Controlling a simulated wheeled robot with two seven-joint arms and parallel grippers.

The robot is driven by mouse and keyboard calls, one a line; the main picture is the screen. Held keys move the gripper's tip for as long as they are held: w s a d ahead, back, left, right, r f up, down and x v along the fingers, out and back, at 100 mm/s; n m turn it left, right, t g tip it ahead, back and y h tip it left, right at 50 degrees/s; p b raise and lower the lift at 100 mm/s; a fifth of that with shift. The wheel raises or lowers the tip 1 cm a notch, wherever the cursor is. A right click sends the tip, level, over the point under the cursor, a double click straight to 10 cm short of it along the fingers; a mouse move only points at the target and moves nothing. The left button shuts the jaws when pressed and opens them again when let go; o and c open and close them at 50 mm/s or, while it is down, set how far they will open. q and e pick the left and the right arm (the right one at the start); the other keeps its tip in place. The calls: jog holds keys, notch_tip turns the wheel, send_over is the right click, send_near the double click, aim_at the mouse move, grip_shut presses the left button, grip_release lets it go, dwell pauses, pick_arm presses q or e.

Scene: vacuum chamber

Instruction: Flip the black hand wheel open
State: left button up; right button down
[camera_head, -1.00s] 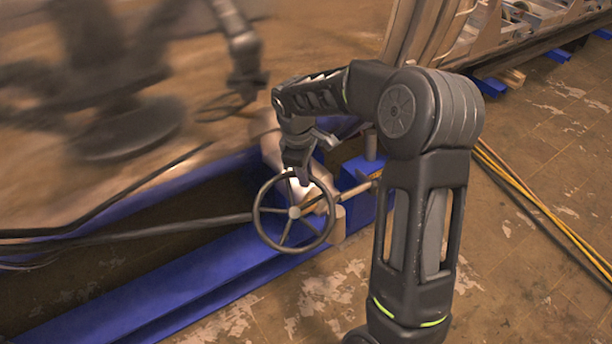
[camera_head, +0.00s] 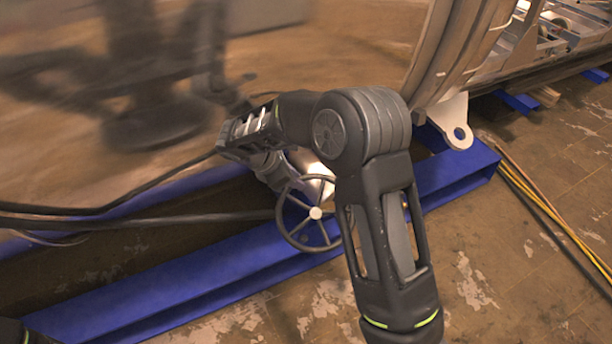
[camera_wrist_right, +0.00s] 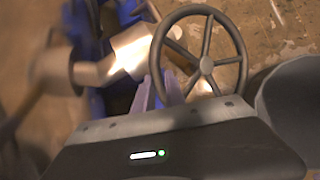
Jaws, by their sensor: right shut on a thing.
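The black hand wheel (camera_head: 316,213), a ring with several spokes and a pale hub, stands in front of a metal valve body, partly behind my right forearm in the head view. In the right wrist view the wheel (camera_wrist_right: 207,66) fills the upper middle. My right gripper (camera_head: 282,183) is at the upper left of the rim and mostly hidden behind its own arm. In the right wrist view its fingers (camera_wrist_right: 160,92) are shut on the left part of the rim. My left gripper is not in view.
A blue beam (camera_head: 190,285) runs under the wheel. Dark cables (camera_head: 140,222) cross at left. The shiny chamber wall (camera_head: 300,50) rises behind and mirrors my arm. Yellow cables (camera_head: 550,215) lie on the floor at right, with open floor around them.

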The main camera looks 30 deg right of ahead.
aim_at(279, 203)
jog(key=shift+w+a+f+n+t+h, duration=0.1)
jog(key=shift+a+f+n+t+h, duration=0.1)
jog(key=shift+a+n, duration=0.3)
jog(key=shift+a+f+n+t+h, duration=0.1)
jog(key=shift+a+n+h, duration=0.1)
jog(key=shift+a+n, duration=0.25)
jog(key=shift+s+a+f+n+t+h+b, duration=0.15)
jog(key=shift+a+f+n+t+h+b, duration=0.15)
jog(key=shift+a+n, duration=0.3)
jog(key=shift+s+a+f+n+t+h+b, duration=0.1)
jog(key=shift+a+f+n+t+h+b, duration=0.2)
jog(key=shift+n, duration=0.35)
jog(key=shift+s+a+f+n+t+h, duration=0.15)
jog(key=shift+a+f+n+t, duration=0.1)
jog(key=shift+a+n, duration=0.3)
jog(key=shift+s+a+f+n+t+h, duration=0.15)
jog(key=shift+a+f+n+t, duration=0.15)
jog(key=shift+n, duration=0.35)
jog(key=shift+s+a+f+n+t+b, duration=0.35)
jog(key=shift+s+a+n+b, duration=0.15)
jog(key=shift+n, duration=0.4)
jog(key=c, duration=1.4)
grip_release()
jog(key=shift+w, duration=0.1)
jog(key=v, duration=0.8)
jog(key=shift+f, duration=0.15)
